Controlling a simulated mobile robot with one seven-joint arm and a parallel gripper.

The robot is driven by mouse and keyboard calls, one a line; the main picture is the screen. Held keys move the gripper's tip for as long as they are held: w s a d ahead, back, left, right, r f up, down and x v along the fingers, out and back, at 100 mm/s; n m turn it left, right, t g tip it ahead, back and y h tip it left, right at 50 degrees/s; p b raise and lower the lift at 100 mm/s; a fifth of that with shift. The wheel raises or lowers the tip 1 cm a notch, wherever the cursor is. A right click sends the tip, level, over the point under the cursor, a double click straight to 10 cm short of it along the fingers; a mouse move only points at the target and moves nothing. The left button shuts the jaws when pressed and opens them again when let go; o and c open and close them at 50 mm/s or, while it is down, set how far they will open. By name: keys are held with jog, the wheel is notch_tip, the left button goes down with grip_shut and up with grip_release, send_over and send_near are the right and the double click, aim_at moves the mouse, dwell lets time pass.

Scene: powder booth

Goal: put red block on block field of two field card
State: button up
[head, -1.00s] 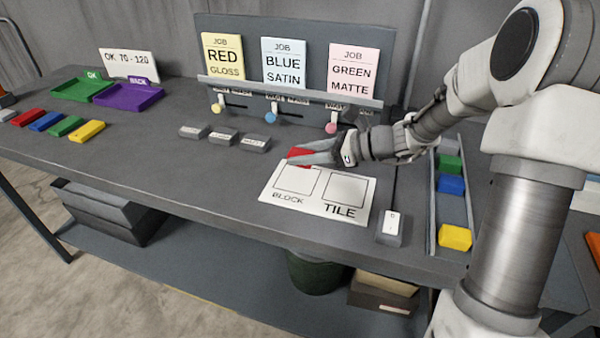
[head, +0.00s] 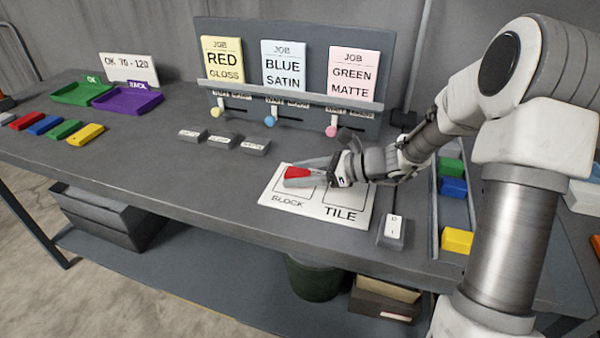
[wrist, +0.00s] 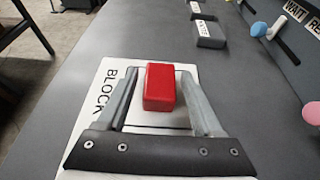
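The red block (head: 297,172) is at the block field of the white two-field card (head: 345,212), above the word BLOCK. The near finger partly hides it in the head view. In the wrist view the red block (wrist: 159,88) lies between my fingers, over the outlined field of the card (wrist: 80,118). My gripper (head: 308,178) is low over the card, coming in from the right. In the wrist view my gripper (wrist: 158,78) is open, with a narrow gap on each side of the block. The tile field is empty.
A switch box (head: 392,231) stands right of the card. Small grey labelled blocks (head: 222,142) lie behind it to the left. A rack with green, blue and yellow blocks (head: 457,240) is at the right. Bare table lies left of the card.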

jog(key=shift+r, duration=0.15)
jog(key=shift+d+r, duration=0.15)
jog(key=shift+r, duration=0.05)
jog(key=p+v, duration=0.2)
jog(key=v, duration=0.9)
jog(key=shift+s+d, duration=0.2)
jog(key=shift+d, duration=0.1)
jog(key=s+a+r+n+g+h+p, duration=0.3)
jog(key=s+a+r+n+h+p, duration=0.25)
jog(key=s+r+n, duration=0.5)
jog(key=s+d+r+n+t+h+p, duration=0.1)
jog(key=s+r+n+h, duration=0.1)
jog(key=s+n, duration=0.2)
jog(key=s+d+r+n+t+h+p, duration=0.1)
jog(key=s+d+r+n+h, duration=0.1)
jog(key=s+r+n, duration=0.1)
jog(key=s+d+r+n+t+h+p, duration=0.1)
jog(key=s+d+r+n+h, duration=0.1)
jog(key=s+n, duration=0.3)
jog(key=shift+s+r+t+h+p, duration=0.3)
jog(key=shift+r+h, duration=0.15)
